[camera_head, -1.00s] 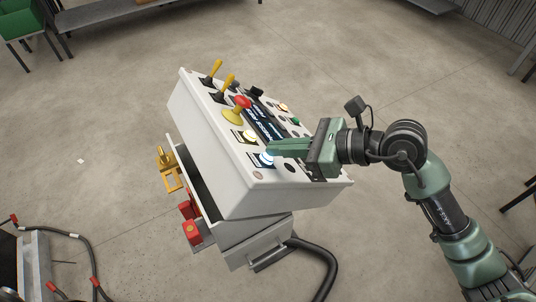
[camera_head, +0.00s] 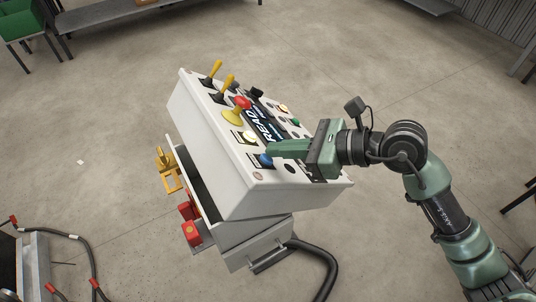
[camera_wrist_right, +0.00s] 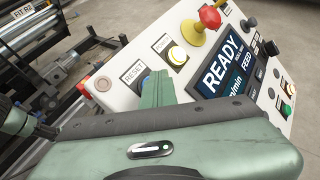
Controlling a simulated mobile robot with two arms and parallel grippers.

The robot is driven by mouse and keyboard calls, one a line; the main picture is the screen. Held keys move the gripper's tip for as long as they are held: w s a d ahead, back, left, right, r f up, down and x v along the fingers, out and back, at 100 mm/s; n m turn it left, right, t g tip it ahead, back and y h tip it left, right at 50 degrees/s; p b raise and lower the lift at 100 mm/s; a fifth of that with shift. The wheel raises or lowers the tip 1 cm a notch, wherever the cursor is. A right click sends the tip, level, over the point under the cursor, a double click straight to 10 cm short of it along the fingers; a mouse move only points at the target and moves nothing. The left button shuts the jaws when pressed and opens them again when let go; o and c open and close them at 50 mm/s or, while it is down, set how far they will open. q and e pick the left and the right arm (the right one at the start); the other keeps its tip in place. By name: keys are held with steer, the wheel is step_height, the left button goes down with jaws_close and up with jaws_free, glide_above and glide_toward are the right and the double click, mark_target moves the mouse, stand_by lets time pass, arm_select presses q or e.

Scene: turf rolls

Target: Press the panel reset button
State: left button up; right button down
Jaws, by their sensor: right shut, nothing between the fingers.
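The white control panel (camera_head: 232,178) stands tilted on its base in the middle of the head view. The blue reset button (camera_head: 264,161) sits near its front edge and is unlit. My right gripper (camera_head: 269,151) is shut and empty, with its fingertips at the button; I cannot tell whether they touch it. In the right wrist view the green fingers (camera_wrist_right: 157,88) reach the panel beside the RESET label (camera_wrist_right: 133,71) and hide most of the button. The panel screen (camera_wrist_right: 226,64) reads READY. My left gripper is out of view.
A lit yellowish-white button (camera_wrist_right: 177,55) and a red mushroom knob on a yellow collar (camera_head: 240,104) are close to the fingers. Two yellow-handled levers (camera_head: 226,83) stand at the panel's far end. A black hose (camera_head: 328,262) runs from the base.

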steer(key=shift+w+d+r, duration=0.2)
steer(key=shift+d+r, duration=0.1)
steer(key=shift+r, duration=0.15)
steer(key=shift+w+d+r+p, duration=0.2)
steer(key=shift+w+d+r, duration=0.2)
steer(key=shift+r, duration=0.25)
steer(key=shift+w+d+r+p, duration=0.25)
steer(key=shift+d+r, duration=0.2)
steer(key=shift+r, duration=0.2)
steer(key=shift+w+d+r+p, duration=0.15)
steer(key=shift+w+d+r, duration=0.25)
steer(key=shift+r, duration=0.25)
